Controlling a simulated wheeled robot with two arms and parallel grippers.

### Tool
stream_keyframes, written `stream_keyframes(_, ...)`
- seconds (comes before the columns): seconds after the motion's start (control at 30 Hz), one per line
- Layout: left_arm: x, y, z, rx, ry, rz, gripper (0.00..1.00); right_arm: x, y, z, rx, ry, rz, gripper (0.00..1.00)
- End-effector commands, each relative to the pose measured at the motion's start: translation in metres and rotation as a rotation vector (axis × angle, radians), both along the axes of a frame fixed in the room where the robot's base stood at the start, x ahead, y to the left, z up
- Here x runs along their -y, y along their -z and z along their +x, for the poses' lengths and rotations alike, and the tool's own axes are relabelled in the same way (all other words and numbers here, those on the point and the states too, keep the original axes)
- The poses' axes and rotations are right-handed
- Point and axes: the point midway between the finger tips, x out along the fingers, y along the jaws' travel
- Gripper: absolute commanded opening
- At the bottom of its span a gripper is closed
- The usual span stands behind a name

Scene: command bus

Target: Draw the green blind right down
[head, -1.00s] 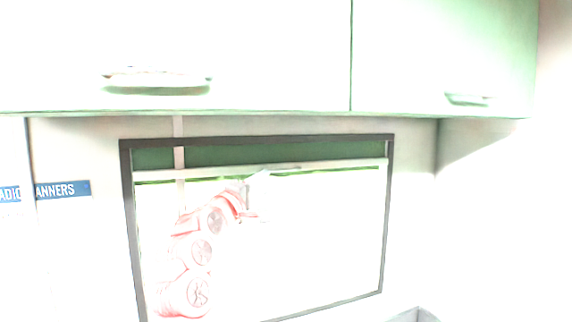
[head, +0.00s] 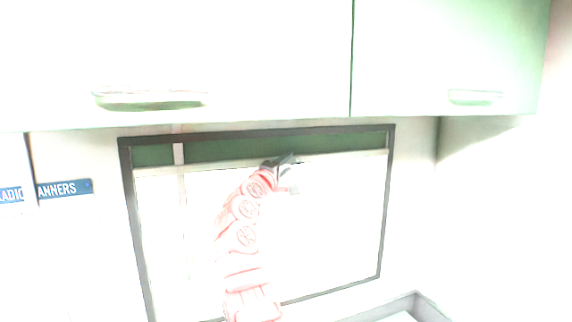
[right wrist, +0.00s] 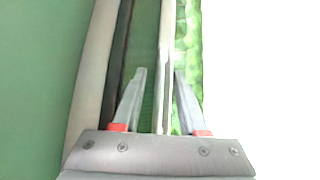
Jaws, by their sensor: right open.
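The green blind (head: 235,149) is a narrow strip across the top of the dark-framed window (head: 387,215). A pale bottom bar (head: 345,155) runs along its lower edge. My right gripper (head: 287,162) is at this bar, near the middle of its width. In the right wrist view the gripper (right wrist: 159,78) is open, and the pale bar (right wrist: 166,45) runs between its two fingers. The blind (right wrist: 147,50) lies on the left of the bar there. I cannot tell whether a finger touches the bar. My left gripper is not in view.
Overhead cabinets (head: 230,60) with handles hang just above the window. A blue sign (head: 64,188) is on the wall at left. A grey-edged surface (head: 425,303) shows at lower right. The bright window area below the bar is clear except for my arm.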

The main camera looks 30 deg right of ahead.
Motion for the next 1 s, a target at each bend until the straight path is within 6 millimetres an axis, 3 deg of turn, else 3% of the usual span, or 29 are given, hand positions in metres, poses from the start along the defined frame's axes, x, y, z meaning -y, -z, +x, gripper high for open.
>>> stream_keyframes(0.03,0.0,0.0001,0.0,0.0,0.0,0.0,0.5,-0.0001,-0.0001,0.0,0.0,0.0,0.0,0.42)
stream_keyframes(0.27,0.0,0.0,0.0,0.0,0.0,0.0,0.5,-0.0003,-0.0004,-0.0001,0.001,0.0,-0.001,0.01)
stream_keyframes(1.0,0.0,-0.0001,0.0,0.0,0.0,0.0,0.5,-0.0005,-0.0012,-0.0002,0.001,-0.001,-0.002,0.0)
